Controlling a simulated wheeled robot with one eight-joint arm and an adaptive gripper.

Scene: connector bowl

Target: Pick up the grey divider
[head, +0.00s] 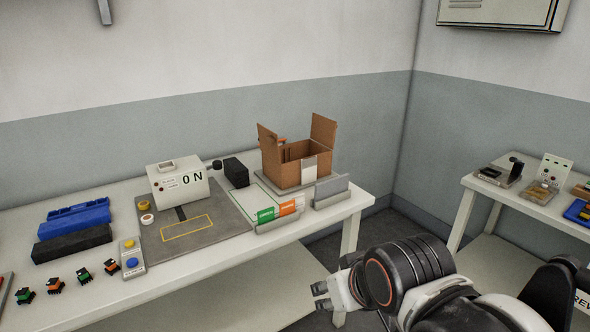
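The grey divider (331,188) is a thin flat panel. It stands upright in a low light holder (331,201) near the front right corner of the white table, just right of the cardboard box. My gripper (320,296) is in front of the table's right end, in the lower middle of the head view. It is below and apart from the divider, pointing left. Its two fingertips are apart with nothing between them. My arm's dark wrist hides part of the floor behind it.
The open cardboard box (295,160) with raised flaps stands behind the divider. Left of the divider are green and orange cards (277,212) in another holder. A machine marked "ON" (181,183) stands farther left. A second table (530,207) is at right.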

